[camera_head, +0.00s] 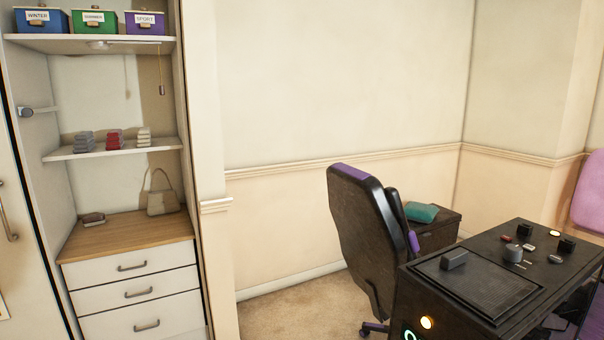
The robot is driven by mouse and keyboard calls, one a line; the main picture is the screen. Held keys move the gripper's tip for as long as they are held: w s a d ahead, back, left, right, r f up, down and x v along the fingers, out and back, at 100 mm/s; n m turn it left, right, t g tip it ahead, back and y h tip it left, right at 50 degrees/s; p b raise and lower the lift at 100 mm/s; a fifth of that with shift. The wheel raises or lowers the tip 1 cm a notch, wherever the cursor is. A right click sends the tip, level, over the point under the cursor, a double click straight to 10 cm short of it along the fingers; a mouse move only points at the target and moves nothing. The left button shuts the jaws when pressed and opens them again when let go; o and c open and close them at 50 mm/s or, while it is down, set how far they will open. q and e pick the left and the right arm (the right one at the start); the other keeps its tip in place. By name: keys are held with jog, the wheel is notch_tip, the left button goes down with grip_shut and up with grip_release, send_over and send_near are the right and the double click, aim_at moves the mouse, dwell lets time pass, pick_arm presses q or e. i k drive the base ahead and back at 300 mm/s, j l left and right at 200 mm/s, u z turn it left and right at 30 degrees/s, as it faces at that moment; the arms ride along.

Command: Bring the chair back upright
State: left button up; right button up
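The black office chair (358,232) with purple trim stands right of centre, beside the black desk. Its tall backrest leans slightly to the left at the top. A purple armrest part (413,241) shows at its right side, and a piece of the wheeled base (374,328) shows on the floor. The seat and most of the base are hidden behind the backrest and the desk. Neither of my grippers is in view.
The black desk (492,290) with knobs and a dark pad fills the lower right. A dark cabinet (436,233) with a teal cloth (421,211) stands behind the chair. An open wardrobe (130,240) stands left. Carpet (290,310) between wardrobe and chair is clear.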

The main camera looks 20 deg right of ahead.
aim_at(376, 237)
jog(key=i+z, duration=0.1)
jog(key=i, duration=0.35)
jog(key=i+j+z, duration=0.1)
jog(key=i, duration=0.35)
jog(key=i+j+z, duration=0.1)
jog(key=i, duration=0.3)
